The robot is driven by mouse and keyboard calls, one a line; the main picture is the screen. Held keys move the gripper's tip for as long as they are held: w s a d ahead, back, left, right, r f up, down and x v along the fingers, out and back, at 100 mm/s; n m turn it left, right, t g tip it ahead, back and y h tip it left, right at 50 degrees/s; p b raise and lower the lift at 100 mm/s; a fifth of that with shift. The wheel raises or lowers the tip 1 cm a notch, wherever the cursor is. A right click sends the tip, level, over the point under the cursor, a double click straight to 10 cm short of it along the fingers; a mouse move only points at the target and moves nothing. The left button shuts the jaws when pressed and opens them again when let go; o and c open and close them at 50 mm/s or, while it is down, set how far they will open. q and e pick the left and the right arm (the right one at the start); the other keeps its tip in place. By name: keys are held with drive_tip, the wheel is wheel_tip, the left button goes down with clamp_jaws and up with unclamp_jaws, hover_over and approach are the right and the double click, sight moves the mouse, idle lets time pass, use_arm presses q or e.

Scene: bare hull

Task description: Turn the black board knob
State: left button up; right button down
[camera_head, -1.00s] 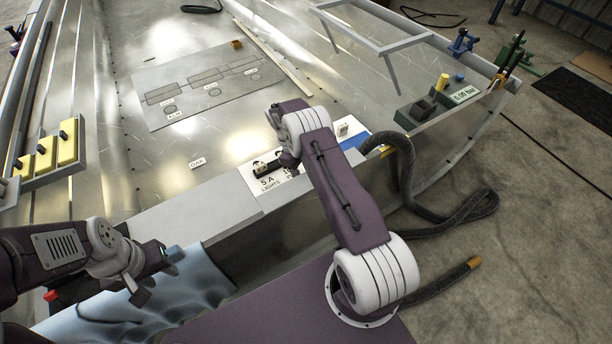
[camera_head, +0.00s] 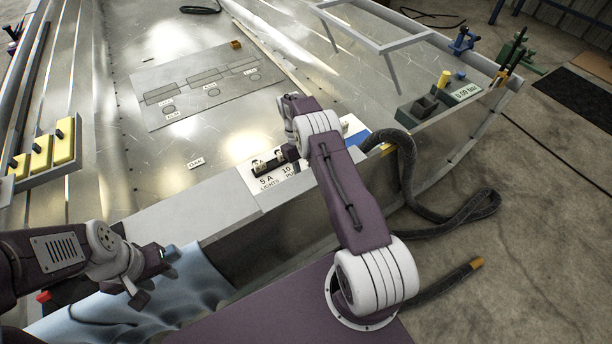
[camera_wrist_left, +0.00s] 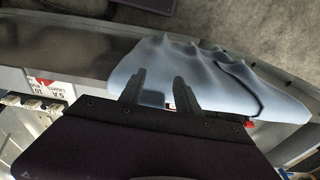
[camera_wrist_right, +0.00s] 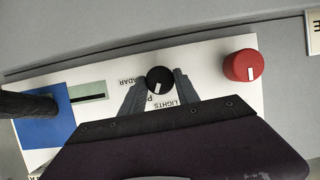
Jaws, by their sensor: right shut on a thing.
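The black board knob (camera_wrist_right: 160,80) stands on a white panel (camera_wrist_right: 215,62) and shows in the right wrist view. Its white pointer line points down and slightly left in that view. My right gripper (camera_wrist_right: 160,88) is shut on the knob, one finger on each side. In the head view my right gripper (camera_head: 268,163) is over the panel's near edge, and the knob is hard to make out there. My left gripper (camera_head: 155,270) is open and empty above the blue cloth; its spread fingers show in the left wrist view (camera_wrist_left: 160,95).
A red knob (camera_wrist_right: 243,66) stands on the same panel, beside the right gripper. A blue patch (camera_wrist_right: 45,130) and a slot lie at its other end. The blue cloth (camera_head: 190,285) drapes over the near edge. A thick dark hose (camera_head: 405,180) lies at right.

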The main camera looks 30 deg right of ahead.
drive_tip(key=m+y, duration=0.1)
drive_tip(key=m, duration=0.1)
drive_tip(key=shift+d+m, duration=0.1)
drive_tip(key=shift+m, duration=0.2)
drive_tip(key=shift+m+y, duration=0.4)
drive_tip(key=shift+m, duration=0.6)
drive_tip(key=c, duration=0.9)
unclamp_jaws()
